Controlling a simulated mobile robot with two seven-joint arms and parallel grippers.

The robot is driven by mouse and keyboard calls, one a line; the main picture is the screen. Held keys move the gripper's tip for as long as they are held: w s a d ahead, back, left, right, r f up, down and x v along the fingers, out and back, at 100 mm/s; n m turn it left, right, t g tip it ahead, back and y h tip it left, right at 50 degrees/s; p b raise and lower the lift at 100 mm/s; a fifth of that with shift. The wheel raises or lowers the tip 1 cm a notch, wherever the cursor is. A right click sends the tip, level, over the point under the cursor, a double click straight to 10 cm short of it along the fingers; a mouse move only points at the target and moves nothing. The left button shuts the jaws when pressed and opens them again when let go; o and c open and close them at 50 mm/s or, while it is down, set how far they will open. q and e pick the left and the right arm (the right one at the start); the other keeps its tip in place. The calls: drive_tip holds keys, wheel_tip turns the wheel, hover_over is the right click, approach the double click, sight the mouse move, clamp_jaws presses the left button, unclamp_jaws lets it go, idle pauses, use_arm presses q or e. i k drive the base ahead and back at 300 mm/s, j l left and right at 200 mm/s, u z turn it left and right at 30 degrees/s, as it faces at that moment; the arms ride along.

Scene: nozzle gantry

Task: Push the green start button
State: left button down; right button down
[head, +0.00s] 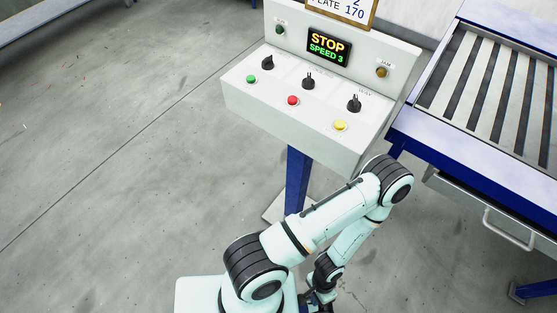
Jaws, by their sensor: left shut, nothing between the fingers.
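The green start button (251,79) sits at the left end of the sloped face of a white control console (240,100). My left gripper (319,300) is dark and small at the bottom edge of the head view, partly cut off. It is shut and empty, low in front of the console and well apart from the green button. My left arm folds up and back down between the console and the gripper. My right gripper is not in view.
A red button (292,100) and a yellow button (340,124) share the face with three black knobs. The display (329,46) reads STOP, SPEED 3. A blue post (297,180) holds the console. A roller conveyor (480,90) stands right. Floor at left is clear.

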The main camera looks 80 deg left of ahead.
sight(251, 78)
drive_tip(key=j+u, duration=0.1)
drive_tip(key=u, duration=0.35)
drive_tip(key=j+u, duration=0.1)
drive_tip(key=u, duration=0.3)
drive_tip(key=j+u, duration=0.1)
drive_tip(key=u, duration=0.35)
drive_tip(key=i+u, duration=0.1)
drive_tip(key=u, duration=0.35)
drive_tip(key=i+j+u, duration=0.1)
drive_tip(key=u, duration=0.75)
drive_tip(key=i+j, duration=0.05)
